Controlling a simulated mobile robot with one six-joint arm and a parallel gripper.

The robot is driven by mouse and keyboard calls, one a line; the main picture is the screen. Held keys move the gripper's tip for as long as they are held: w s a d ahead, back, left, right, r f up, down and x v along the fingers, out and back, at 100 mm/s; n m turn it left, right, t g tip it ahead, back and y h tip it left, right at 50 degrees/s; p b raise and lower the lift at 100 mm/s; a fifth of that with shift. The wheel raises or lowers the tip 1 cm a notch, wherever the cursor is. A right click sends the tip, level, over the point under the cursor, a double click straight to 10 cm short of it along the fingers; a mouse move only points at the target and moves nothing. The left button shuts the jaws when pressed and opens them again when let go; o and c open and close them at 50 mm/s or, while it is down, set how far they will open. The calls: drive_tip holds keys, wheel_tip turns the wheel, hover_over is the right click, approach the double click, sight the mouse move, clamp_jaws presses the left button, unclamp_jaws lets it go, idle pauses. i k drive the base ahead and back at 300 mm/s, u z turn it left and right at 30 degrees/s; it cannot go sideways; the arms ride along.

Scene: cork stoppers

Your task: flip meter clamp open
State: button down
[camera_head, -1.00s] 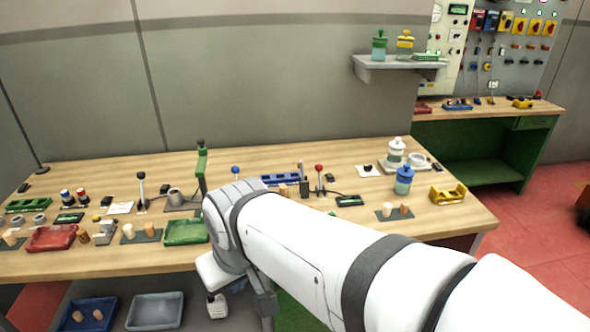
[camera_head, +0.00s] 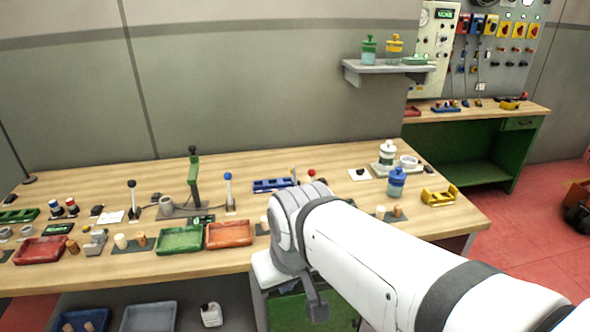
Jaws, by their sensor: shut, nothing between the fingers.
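Several upright levers stand on the wooden bench: one with a black knob (camera_head: 132,198), one with a blue knob (camera_head: 228,192) and one with a red knob (camera_head: 311,175), partly hidden by my arm. A tall green upright clamp or press (camera_head: 194,180) stands on a grey base beside a grey cup. I cannot tell which of these is the meter clamp. My gripper (camera_head: 317,305) hangs below my wrist in front of the bench's front edge. It is shut and empty, and touches nothing on the bench. My arm hides part of the bench top.
A green tray (camera_head: 180,240), an orange-red tray (camera_head: 229,235) and a red tray (camera_head: 41,251) lie along the front edge. A blue rack (camera_head: 272,185), a blue-capped bottle (camera_head: 396,183) and a yellow holder (camera_head: 439,196) stand farther right. Bins sit on the lower shelf.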

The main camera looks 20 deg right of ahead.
sight(311, 172)
drive_tip(key=u, duration=0.05)
drive_tip(key=i, duration=0.85)
drive_tip(key=z, duration=0.05)
